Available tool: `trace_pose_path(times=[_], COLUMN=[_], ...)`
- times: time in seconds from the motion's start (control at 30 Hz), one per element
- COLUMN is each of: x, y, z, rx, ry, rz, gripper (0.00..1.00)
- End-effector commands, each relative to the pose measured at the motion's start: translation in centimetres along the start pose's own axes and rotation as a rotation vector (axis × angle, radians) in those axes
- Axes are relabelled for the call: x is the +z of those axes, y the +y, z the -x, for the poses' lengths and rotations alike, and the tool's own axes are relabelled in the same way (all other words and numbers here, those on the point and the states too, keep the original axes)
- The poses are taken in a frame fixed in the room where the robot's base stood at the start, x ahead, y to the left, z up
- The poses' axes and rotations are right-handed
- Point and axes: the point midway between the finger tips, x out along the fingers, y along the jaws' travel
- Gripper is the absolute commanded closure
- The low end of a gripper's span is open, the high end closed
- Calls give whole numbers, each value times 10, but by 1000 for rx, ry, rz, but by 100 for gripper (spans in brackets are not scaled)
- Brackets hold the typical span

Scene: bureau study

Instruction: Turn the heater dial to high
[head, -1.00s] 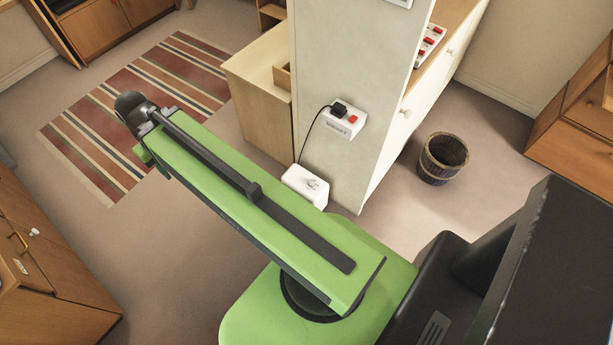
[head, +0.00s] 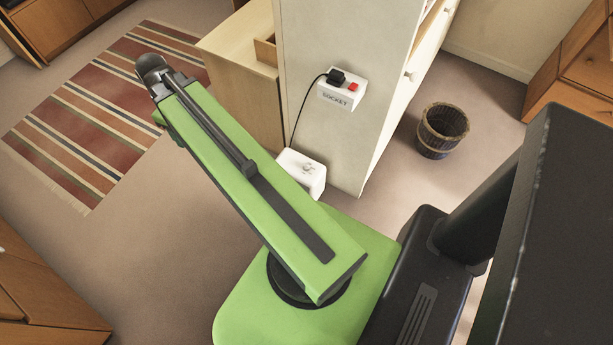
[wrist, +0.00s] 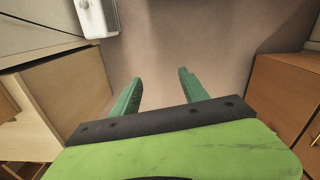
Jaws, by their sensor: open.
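A white heater (head: 303,173) stands on the floor against the end of the pale cabinet in the head view, partly hidden behind my green arm. A grey dial (head: 308,168) shows on its top; its setting is too small to read. In the wrist view part of a white appliance, likely the heater (wrist: 97,16), shows at the top edge, beyond and left of my fingers. My gripper (wrist: 155,85) is open and empty, its two green fingers apart over bare floor and touching nothing.
A white socket box (head: 342,87) with a black plug and red switch is on the cabinet end (head: 330,40); a black cord runs down to the heater. A wooden bucket (head: 442,130) stands right. Wooden furniture flanks my gripper in the wrist view. A striped rug (head: 100,120) lies left.

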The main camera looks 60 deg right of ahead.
Motion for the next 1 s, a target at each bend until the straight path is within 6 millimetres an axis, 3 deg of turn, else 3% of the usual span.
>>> trace_pose_path(times=[0.03,0.17,0.3,0.4,0.5,0.6,0.7,1.0], x=[11,52,110,158,202,234,252,258], y=[36,117,197,245,281,302,312,315], z=[-59,-128,-203,-251,-288,-309,-316,-319], rx=[-1,-3,-7,-9,-11,-12,-13,-13], ry=[-1,-2,-2,-1,0,1,1,1], rz=[9,79,155,208,256,291,311,322], gripper=[48,48,48,48,48,48,48,48])
